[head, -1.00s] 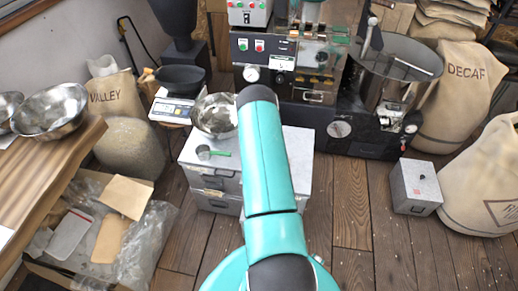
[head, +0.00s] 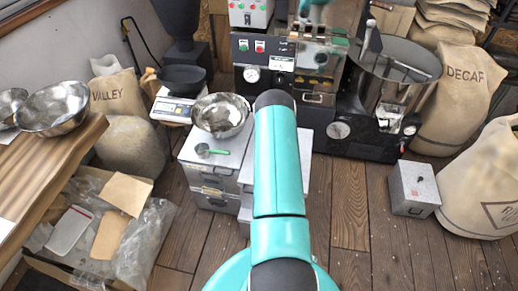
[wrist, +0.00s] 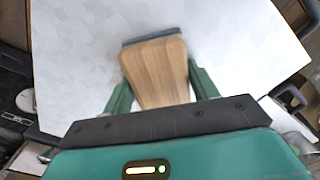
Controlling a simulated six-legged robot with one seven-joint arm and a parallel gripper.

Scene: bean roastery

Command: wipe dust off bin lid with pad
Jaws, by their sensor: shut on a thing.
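In the wrist view my gripper (wrist: 160,78) is shut on the wooden grip of the pad (wrist: 158,62), with one green finger on each side. A dark grey edge of the pad shows at the far end of the wood. The pad is over a pale grey bin lid (wrist: 235,50) with faint mottled patches; I cannot tell if it touches. In the head view my arm hides my gripper, the pad and much of the right-hand grey top (head: 304,150).
A steel bowl (head: 220,115) and a green-handled scoop (head: 210,150) stand on the left grey top. The roasting machine (head: 290,75) is close behind. A small grey box (head: 414,190) stands on the floor at right.

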